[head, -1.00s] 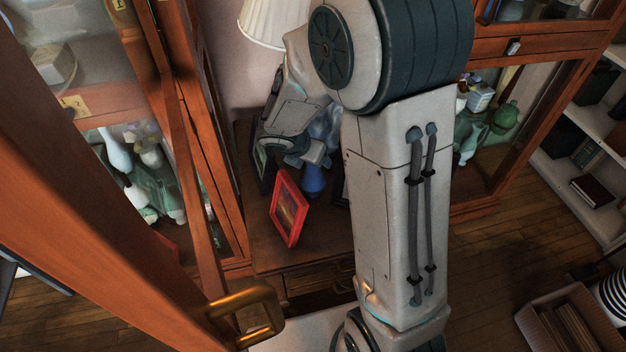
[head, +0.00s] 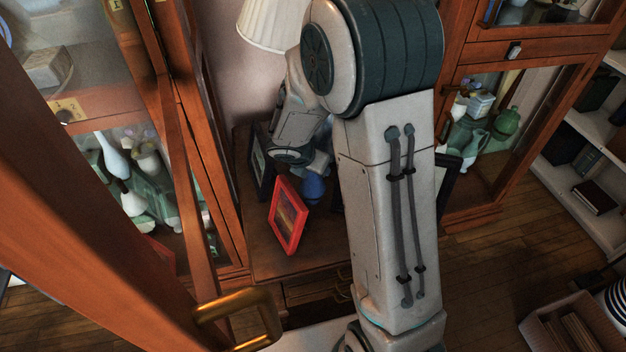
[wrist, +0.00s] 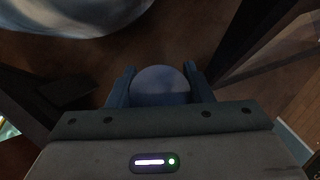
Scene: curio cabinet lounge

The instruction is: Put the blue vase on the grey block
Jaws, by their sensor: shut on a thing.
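The blue vase (head: 313,189) shows in the head view, partly hidden behind my wrist, just right of a red picture frame on the small wooden table. In the wrist view its rounded blue-grey top (wrist: 160,86) lies between the two fingers of my gripper (wrist: 159,82), which is shut on it. My gripper in the head view (head: 318,166) is mostly covered by my arm. I cannot tell whether the vase touches the table. I cannot make out the grey block in either view.
The red picture frame (head: 288,215) and a dark frame (head: 260,163) stand close left of the vase on the table (head: 262,251). A lamp (head: 268,24) is behind. Glass cabinets flank both sides. A wooden door with a brass handle (head: 240,314) is in the left foreground.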

